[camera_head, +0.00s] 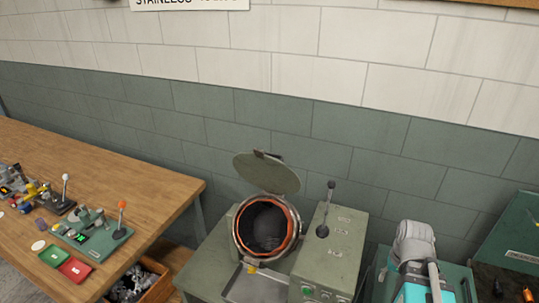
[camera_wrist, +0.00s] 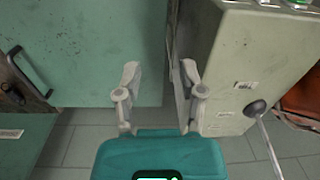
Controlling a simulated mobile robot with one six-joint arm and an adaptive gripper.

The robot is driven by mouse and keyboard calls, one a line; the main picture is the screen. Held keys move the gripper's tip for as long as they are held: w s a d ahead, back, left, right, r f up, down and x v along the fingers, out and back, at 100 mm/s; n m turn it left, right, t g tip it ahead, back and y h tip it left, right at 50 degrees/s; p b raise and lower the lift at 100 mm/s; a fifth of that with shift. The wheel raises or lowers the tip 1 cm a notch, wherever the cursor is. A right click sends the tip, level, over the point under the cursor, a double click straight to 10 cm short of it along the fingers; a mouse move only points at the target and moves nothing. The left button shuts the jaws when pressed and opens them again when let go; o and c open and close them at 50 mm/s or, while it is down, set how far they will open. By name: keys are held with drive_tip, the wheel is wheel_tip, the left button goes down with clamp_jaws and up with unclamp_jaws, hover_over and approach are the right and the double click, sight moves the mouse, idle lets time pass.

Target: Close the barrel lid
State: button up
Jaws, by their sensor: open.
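The barrel (camera_head: 243,234) is a round drum with an orange inner rim and a dark inside, facing up and forward in the head view. Its lid (camera_head: 267,172), a grey-green disc, stands open, tilted up behind the mouth with a small dark catch on its top edge. My gripper (camera_wrist: 160,66) is open and empty in the wrist view, its two grey fingers apart in front of a green panel. In the head view my arm is at the lower right, beyond the lever box from the barrel; the fingertips cannot be made out there.
A grey-green control box (camera_head: 333,256) with an upright black-knobbed lever (camera_head: 326,208) stands right of the barrel. A wooden bench (camera_head: 120,160) with small devices and red and green trays is at left. A green cabinet (camera_wrist: 90,50) fills the upper left wrist view.

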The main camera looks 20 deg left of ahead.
drive_tip(key=w+a+r+n+y+p, duration=0.1)
drive_tip(key=w+a+r+y, duration=0.1)
drive_tip(key=w+a, duration=0.25)
drive_tip(key=w+a+r+y+p, duration=0.1)
drive_tip(key=w+a+r+y, duration=0.15)
drive_tip(key=a, duration=0.25)
drive_tip(key=n+g+y+p, duration=0.5)
drive_tip(key=y, duration=0.6)
approach(269, 169)
drive_tip(key=w+d+r, duration=0.2)
drive_tip(key=w, duration=0.3)
drive_tip(key=shift+w+d+r, duration=0.1)
drive_tip(key=shift+w, duration=0.05)
drive_tip(key=x, duration=0.7)
drive_tip(key=b+x, duration=0.1)
drive_tip(key=x, duration=0.5)
drive_tip(key=shift+a+r, duration=0.15)
drive_tip(key=shift+a, duration=0.25)
